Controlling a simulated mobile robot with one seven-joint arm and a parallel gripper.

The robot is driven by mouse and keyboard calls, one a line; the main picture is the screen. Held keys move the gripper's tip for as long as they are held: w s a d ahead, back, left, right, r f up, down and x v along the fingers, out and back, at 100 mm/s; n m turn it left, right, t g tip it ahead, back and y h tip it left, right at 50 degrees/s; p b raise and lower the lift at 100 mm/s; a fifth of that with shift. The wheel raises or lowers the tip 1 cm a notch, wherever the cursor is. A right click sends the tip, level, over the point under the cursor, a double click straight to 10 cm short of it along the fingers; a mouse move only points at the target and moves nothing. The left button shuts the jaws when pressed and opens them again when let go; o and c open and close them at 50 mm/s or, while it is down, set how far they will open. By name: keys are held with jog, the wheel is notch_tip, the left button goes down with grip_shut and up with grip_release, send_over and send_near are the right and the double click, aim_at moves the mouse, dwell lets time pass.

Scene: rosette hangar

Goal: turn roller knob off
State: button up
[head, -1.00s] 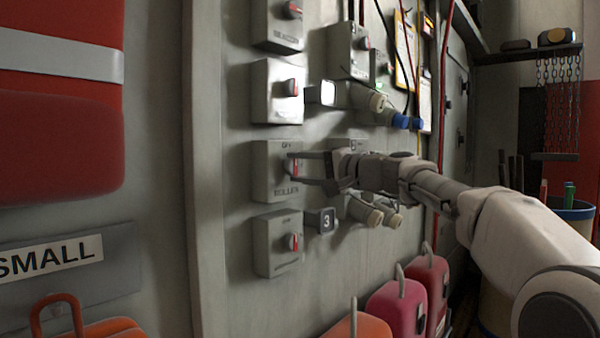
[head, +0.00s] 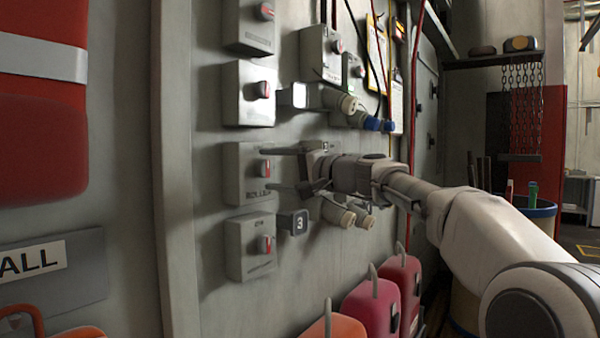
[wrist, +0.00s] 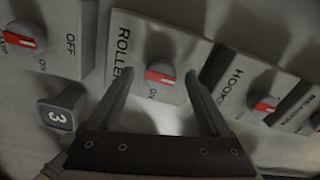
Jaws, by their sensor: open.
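The roller knob (wrist: 160,75) is grey with a red stripe and sits on a pale box (wrist: 165,48) lettered "ROLLER". "ON" shows beside the knob; I cannot make out an "OFF" label there. In the head view the knob (head: 265,168) shows its stripe roughly upright, on the roller box (head: 243,180) on the wall. My gripper (head: 271,169) is open, with its fingers apart above and below the knob. In the wrist view my gripper (wrist: 158,78) has one finger on each side of the knob, with visible gaps and no contact.
Similar knob boxes stand above (head: 243,95) and below (head: 240,245). A "3" tag (head: 294,222) and plug connectors (head: 345,213) stick out from the wall near my gripper. Red and pink cases (head: 372,310) stand lower right.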

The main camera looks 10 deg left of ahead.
jog(key=b+v, duration=0.1)
jog(key=v, duration=1.6)
jog(key=s+d+f+m+h, duration=0.1)
jog(key=s+d+f+h, duration=0.1)
jog(key=s+f+h, duration=0.4)
jog(key=s+d+f+h, duration=0.2)
jog(key=s+f, duration=0.2)
jog(key=f, duration=0.5)
jog(key=s+d+f+n+g+h, duration=0.1)
jog(key=s+d+f+n+h, duration=0.2)
jog(key=s+d+f+h, duration=1)
jog(key=s+d+r+y+p, duration=0.2)
jog(key=s+r+p, duration=0.1)
jog(key=r+p, duration=0.5)
jog(key=s+d+r+y+p, duration=0.1)
jog(key=s+r+y+p, duration=0.1)
jog(key=r+p, duration=0.5)
jog(key=s+p, duration=0.1)
jog(key=p, duration=0.4)
jog(key=shift+d+r, duration=0.4)
jog(key=shift+s, duration=0.15)
